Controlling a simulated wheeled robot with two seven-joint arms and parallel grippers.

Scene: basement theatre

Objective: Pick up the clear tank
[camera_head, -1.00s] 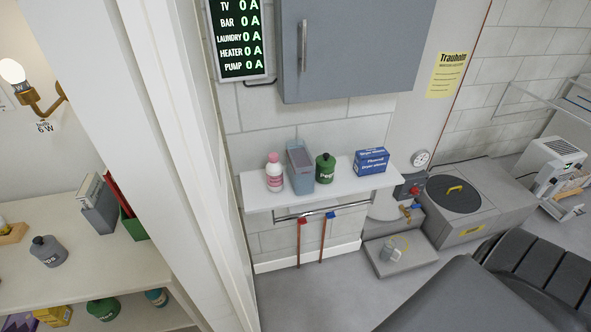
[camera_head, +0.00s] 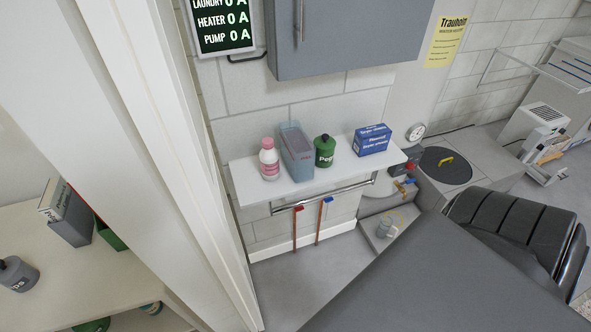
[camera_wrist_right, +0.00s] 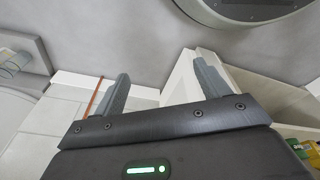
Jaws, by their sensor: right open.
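The tank (camera_head: 297,153) is a bluish-grey see-through box, upright on a white wall shelf (camera_head: 238,186). It stands between a pink-and-white bottle (camera_head: 269,160) and a green canister (camera_head: 324,151), close to both. My right gripper (camera_wrist_right: 163,85) shows only in the right wrist view, with its two fingers wide apart and nothing between them. The tank is not recognisable in that view. Neither gripper shows in the head view.
A blue box (camera_head: 371,140) stands to the right on the shelf. A grey cabinet (camera_head: 350,38) hangs above it, and a metal rail (camera_head: 325,193) runs below. A white door frame (camera_head: 150,130) rises at left. A small clear jug (camera_head: 387,228) sits low on a step.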

